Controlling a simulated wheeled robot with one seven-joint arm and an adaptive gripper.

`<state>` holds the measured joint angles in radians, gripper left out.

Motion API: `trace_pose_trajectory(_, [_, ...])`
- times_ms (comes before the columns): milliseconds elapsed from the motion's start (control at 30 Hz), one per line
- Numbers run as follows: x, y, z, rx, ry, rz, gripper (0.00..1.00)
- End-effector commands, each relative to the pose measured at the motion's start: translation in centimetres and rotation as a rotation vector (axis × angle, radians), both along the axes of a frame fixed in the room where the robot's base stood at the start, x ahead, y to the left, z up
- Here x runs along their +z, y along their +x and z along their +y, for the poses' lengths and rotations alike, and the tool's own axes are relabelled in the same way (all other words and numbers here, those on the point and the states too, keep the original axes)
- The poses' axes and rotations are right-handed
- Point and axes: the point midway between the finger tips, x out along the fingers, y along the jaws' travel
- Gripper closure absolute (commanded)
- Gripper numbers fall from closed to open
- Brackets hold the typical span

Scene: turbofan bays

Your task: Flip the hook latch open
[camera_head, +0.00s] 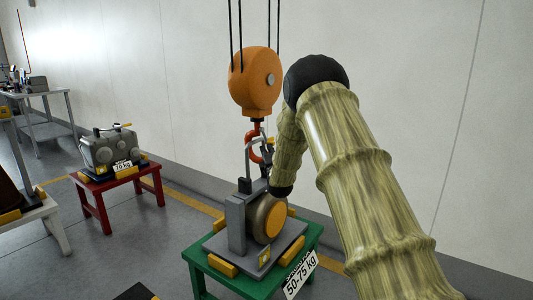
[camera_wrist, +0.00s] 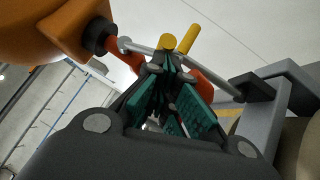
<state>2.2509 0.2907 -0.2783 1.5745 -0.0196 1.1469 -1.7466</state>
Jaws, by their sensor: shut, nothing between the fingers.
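The orange hoist block (camera_head: 256,80) hangs on dark cables, with the red-orange hook (camera_head: 252,150) below it. In the wrist view the hook (camera_wrist: 207,84) is partly hidden behind my fingers. A thin grey bar, which looks like the hook latch (camera_wrist: 138,48), runs across the hook mouth. Yellow pegs (camera_wrist: 190,40) stand by the bar, just beyond my fingertips. My gripper (camera_wrist: 168,68) is shut and empty, its tips close to the bar; I cannot tell if they touch. In the head view my gripper (camera_head: 266,152) is small, beside the hook.
A grey load with a bail handle (camera_head: 246,170) stands under the hook on a green table (camera_head: 205,265) labelled 50-75 kg. A red table (camera_head: 100,200) with a grey machine stands left.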

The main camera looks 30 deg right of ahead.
Motion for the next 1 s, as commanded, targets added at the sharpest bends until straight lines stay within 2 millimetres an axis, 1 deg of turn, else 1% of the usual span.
trace_pose_trajectory(33, [-0.5, 0.1, -0.1, 0.001, -0.026, -0.006, 1.0])
trace_pose_trajectory(167, [-1.0, 0.4, -0.6, 0.003, -0.103, -0.04, 1.0])
trace_pose_trajectory(433, [-1.0, 0.8, -1.6, 0.004, -0.246, -0.101, 1.0])
trace_pose_trajectory(700, [-0.6, 0.9, -1.8, 0.005, -0.274, -0.114, 1.0])
trace_pose_trajectory(1000, [-0.8, 0.8, -1.6, 0.006, -0.273, -0.113, 1.0])
